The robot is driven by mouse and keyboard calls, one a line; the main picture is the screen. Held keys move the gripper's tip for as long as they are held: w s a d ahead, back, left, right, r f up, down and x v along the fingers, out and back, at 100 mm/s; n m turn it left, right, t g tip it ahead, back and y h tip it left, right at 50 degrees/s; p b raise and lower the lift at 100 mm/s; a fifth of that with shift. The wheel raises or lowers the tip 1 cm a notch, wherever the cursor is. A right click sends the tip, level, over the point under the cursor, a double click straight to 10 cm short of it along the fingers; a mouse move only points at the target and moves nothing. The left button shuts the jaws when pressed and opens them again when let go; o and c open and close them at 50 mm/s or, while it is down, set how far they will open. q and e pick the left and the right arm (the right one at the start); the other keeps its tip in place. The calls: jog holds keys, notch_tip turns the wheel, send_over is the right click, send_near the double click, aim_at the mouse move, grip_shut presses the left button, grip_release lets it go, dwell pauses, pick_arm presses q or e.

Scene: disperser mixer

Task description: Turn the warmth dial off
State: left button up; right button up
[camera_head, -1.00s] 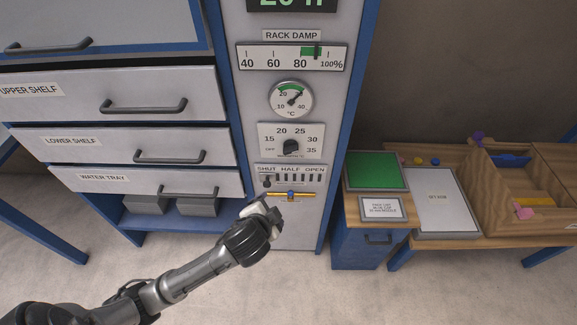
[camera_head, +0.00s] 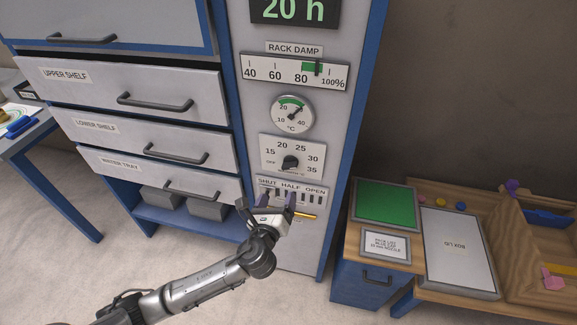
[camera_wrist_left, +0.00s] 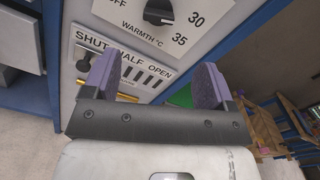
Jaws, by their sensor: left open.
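The warmth dial (camera_head: 290,161) is a black knob on a white plate, with OFF at its left and numbers 15 to 35 around it. In the left wrist view the dial (camera_wrist_left: 158,11) shows at the top, cut by the frame edge. My left gripper (camera_head: 266,204) is open and empty, below the dial and in front of the SHUT/HALF/OPEN slider plate (camera_head: 291,189). In the left wrist view its two purple-padded fingers (camera_wrist_left: 155,72) stand wide apart, below the dial and clear of it. My right gripper is not in view.
A yellow bar (camera_head: 304,216) sits on the panel just below the slider plate, partly behind my left gripper. A round thermometer (camera_head: 292,114) is above the dial. Drawers with handles (camera_head: 177,157) stand at the left, and a wooden bench with a green mat (camera_head: 385,203) at the right.

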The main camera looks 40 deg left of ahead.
aim_at(288, 167)
pick_arm(q)
jog(key=b+x, duration=0.2)
jog(key=x, duration=1)
jog(key=shift+s+a+f, duration=0.1)
jog(key=shift+b+x, duration=0.3)
jog(key=shift+x, duration=0.5)
jog(key=c, duration=0.9)
